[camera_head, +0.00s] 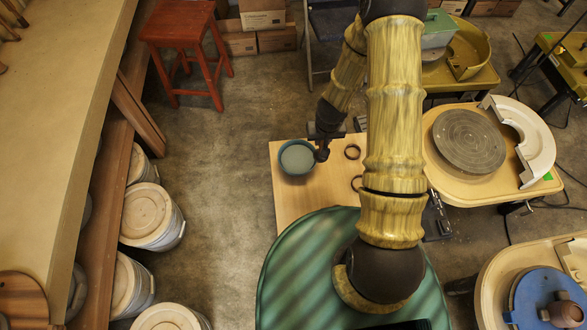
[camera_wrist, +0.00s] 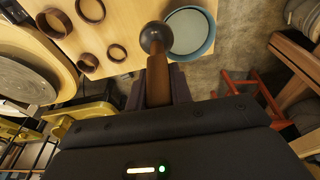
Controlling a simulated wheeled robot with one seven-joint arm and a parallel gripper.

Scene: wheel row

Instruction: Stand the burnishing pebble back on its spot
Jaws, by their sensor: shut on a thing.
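The burnishing pebble (camera_wrist: 155,38) is a dark rounded head on a brown wooden handle (camera_wrist: 158,80). My gripper (camera_wrist: 158,88) is shut on the handle, and the head sticks out beyond the fingers. In the head view my gripper (camera_head: 325,132) is over the far part of a pale wooden board (camera_head: 290,195), with the dark pebble head (camera_head: 321,155) at the right rim of a blue bowl (camera_head: 297,158). I cannot tell whether they touch. Brown rings stand on the board, one (camera_head: 352,152) to the right of the pebble; in the wrist view several show, one (camera_wrist: 116,53) nearest it.
A pottery wheel (camera_head: 468,140) with a white splash pan stands right of the board. A red stool (camera_head: 185,45) is at the back left, and lidded buckets (camera_head: 150,215) line the left bench. A green rounded surface (camera_head: 310,270) is in front. Bare floor lies left of the board.

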